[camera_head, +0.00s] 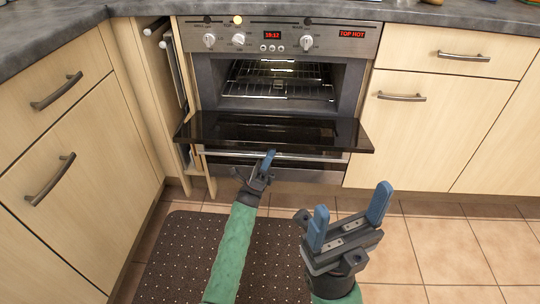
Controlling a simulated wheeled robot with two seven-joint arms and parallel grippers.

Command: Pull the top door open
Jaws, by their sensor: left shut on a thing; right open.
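The top door (272,131) of the oven is a dark glossy panel. It is tilted down and outward, close to level, and the lit oven cavity (281,82) with its wire racks shows behind it. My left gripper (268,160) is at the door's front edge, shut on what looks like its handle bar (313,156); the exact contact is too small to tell. My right gripper (349,221) is open and empty, in front of the oven to the lower right, apart from the door.
The control panel (279,38) above has knobs and red displays. A narrow pull-out unit (176,74) stands slightly open left of the oven. Cabinets with handles (402,97) flank both sides. A dark dotted mat (178,255) lies on the tiled floor (447,250).

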